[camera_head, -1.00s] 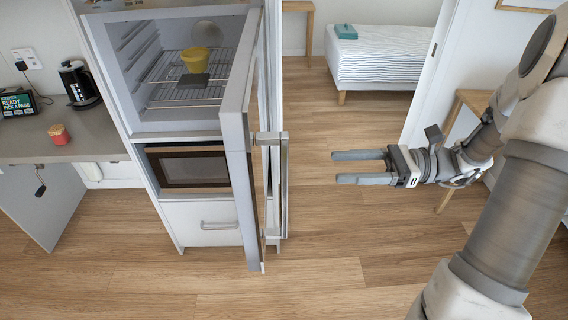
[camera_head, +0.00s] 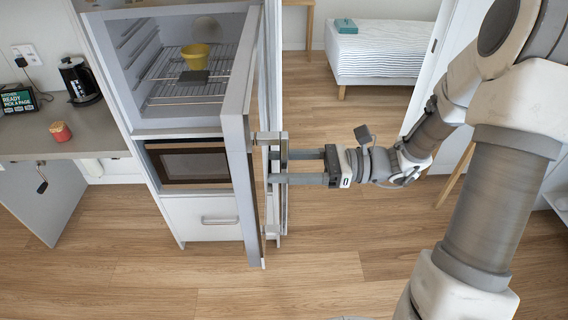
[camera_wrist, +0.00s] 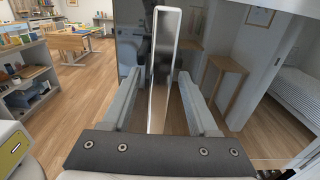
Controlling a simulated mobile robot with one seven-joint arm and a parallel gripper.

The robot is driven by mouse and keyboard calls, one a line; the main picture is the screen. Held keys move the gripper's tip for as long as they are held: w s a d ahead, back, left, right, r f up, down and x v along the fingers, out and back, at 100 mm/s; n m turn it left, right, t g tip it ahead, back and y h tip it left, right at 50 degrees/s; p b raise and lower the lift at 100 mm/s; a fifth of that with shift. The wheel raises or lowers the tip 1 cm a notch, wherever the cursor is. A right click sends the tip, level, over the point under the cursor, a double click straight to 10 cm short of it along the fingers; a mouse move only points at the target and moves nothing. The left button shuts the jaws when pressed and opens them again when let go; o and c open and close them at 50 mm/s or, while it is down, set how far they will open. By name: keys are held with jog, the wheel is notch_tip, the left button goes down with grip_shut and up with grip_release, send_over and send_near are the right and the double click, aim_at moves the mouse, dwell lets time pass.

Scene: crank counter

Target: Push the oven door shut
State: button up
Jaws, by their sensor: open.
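The oven door (camera_head: 236,160) is a tall grey side-hinged panel. It stands wide open in the head view, seen nearly edge-on, beside the open oven cavity (camera_head: 160,115). Its vertical bar handle (camera_head: 284,205) is on the door's right side. My gripper (camera_head: 277,167) is at the handle from the right, with its fingers level. In the wrist view, an upright light-rimmed bar (camera_wrist: 163,70) stands between the spread fingers of my gripper (camera_wrist: 157,90). The fingers are open, with gaps on both sides. I cannot tell whether a fingertip touches the door face.
A yellow bowl (camera_head: 200,56) sits on a wire rack in the cavity. Below are a dark-windowed appliance front (camera_head: 190,163) and a white drawer (camera_head: 205,228). A counter (camera_head: 75,130) with a kettle (camera_head: 78,80) is at left. Wood floor is free right of the door.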

grip_shut()
dwell(1.4)
